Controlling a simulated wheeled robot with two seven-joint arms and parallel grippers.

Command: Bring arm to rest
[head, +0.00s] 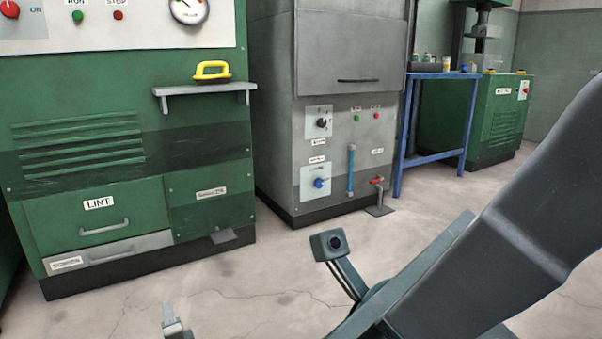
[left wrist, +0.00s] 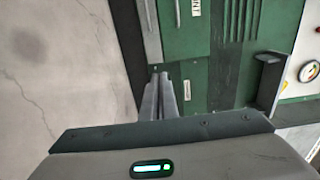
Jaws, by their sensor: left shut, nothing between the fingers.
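My left gripper (head: 172,322) shows only as grey fingertips at the bottom edge of the head view, above the floor in front of the green machine. In the left wrist view its two grey fingers (left wrist: 157,97) lie together, shut and empty. The rest of the left arm is out of the head view. My dark grey right arm crosses the lower right of the head view, with a small boxy camera on a bracket beside it. The right gripper is not seen.
A green machine (head: 75,165) with a LINT drawer (head: 99,215) stands at left. A grey cabinet (head: 346,125) stands in the middle, a blue table (head: 441,75) behind right. The cracked floor (head: 245,285) in front is clear.

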